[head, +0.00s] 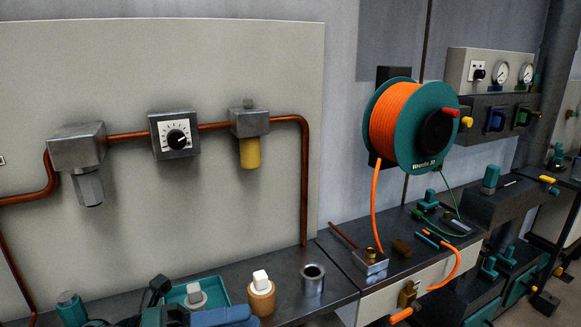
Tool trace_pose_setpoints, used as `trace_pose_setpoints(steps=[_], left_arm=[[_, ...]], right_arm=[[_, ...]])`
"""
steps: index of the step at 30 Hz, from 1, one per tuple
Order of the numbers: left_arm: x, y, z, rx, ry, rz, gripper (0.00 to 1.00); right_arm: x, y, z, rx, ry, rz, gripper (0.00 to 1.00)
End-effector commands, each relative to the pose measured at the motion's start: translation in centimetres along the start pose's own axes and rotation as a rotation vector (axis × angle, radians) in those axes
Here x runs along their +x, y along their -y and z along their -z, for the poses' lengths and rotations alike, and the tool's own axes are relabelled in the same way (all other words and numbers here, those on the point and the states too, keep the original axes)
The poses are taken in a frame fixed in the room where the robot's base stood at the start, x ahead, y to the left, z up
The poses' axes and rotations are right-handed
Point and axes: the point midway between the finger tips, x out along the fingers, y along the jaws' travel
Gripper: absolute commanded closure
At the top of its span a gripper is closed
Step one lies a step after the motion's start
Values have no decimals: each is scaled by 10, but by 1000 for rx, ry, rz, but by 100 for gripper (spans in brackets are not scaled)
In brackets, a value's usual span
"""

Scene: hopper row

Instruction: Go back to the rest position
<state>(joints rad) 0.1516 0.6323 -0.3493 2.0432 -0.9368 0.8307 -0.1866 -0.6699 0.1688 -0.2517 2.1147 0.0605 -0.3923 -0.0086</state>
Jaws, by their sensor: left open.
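My left gripper (156,291) shows only in part at the bottom edge of the head view, low and left of centre. It is a dark shape in front of a teal tray (215,284) on the bench. Its jaws are open, and I see nothing held between them. Most of it is cut off by the frame edge. My right gripper is not in view.
Near the left gripper are a wooden cylinder with a white top (261,291), a metal cup (313,279) and a teal knob (70,307). Behind stands a panel (220,215) with copper pipe. An orange hose reel (400,122) hangs to the right.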

Motion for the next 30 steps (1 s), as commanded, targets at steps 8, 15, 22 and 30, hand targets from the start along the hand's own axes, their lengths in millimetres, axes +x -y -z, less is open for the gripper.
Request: trace_pose_setpoints(steps=[8, 15, 22, 30], left_arm=[[-63, -90, -1, -1049, 945, 179, 52], [-115, -172, 116, -1718, 1459, 97, 52], [-124, -187, 170, -1938, 1605, 42, 52], [-124, -188, 172, -1945, 1610, 38, 52]], right_arm=[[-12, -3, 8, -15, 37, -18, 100], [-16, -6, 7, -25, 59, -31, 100], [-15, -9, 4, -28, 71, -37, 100], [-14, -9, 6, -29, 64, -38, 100]])
